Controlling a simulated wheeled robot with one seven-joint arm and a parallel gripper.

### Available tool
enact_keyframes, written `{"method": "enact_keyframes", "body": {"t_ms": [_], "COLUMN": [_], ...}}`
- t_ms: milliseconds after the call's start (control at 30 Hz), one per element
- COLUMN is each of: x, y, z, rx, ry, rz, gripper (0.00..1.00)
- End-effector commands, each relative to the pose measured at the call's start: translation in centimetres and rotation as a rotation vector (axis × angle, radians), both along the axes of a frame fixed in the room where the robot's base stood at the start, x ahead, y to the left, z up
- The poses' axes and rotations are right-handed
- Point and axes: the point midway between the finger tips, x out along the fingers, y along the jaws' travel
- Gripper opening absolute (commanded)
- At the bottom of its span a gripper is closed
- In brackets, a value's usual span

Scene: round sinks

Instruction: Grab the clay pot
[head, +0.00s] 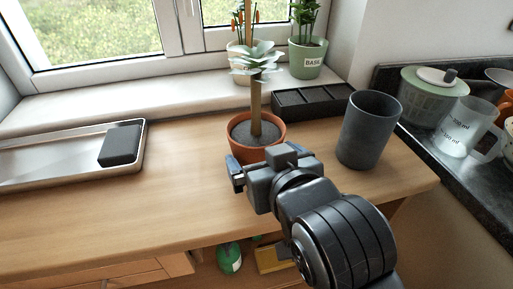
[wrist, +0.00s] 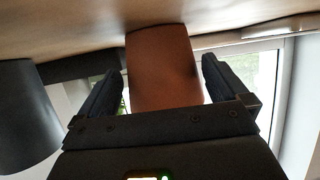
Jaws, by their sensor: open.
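The clay pot (head: 244,154), terracotta orange with dark soil and a pale-leaved plant on a brown stem, stands upright on the wooden counter. My gripper (head: 264,165) is at its near side, and the gripper body hides the pot's lower front. In the wrist view, which looks upside down, the clay pot (wrist: 163,68) appears between the two dark fingers of my gripper (wrist: 160,72). The fingers are apart, with a visible gap on each side of the pot. The plant is not clearly seen in that view.
A dark grey cup (head: 368,130) stands close on the right; it also shows in the wrist view (wrist: 25,115). A black box (head: 312,102) sits behind the pot. A metal tray (head: 70,160) lies left. Potted plants (head: 308,57) stand on the sill. Counter between tray and pot is clear.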

Motion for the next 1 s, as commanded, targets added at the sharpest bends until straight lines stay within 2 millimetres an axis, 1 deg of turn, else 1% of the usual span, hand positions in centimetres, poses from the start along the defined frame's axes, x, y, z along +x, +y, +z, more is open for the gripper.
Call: {"method": "enact_keyframes", "body": {"t_ms": [33, 167, 433, 867, 900, 1000], "x": [0.6, 1.5, 1.7, 1.6, 1.6, 1.6], "y": [0.2, 0.6, 0.6, 0.6, 0.6, 0.6], "z": [-0.3, -0.7, -0.8, -0.8, -0.7, -0.7], "rx": [0.0, 0.0, 0.0, 0.0, 0.001, 0.001], "ry": [0.001, 0.0, 0.0, 0.0, -0.003, -0.003], "rz": [0.0, 0.0, 0.0, 0.0, 0.0, 0.0], "gripper": [1.0, 1.0, 0.99, 0.58, 0.56, 0.56]}}
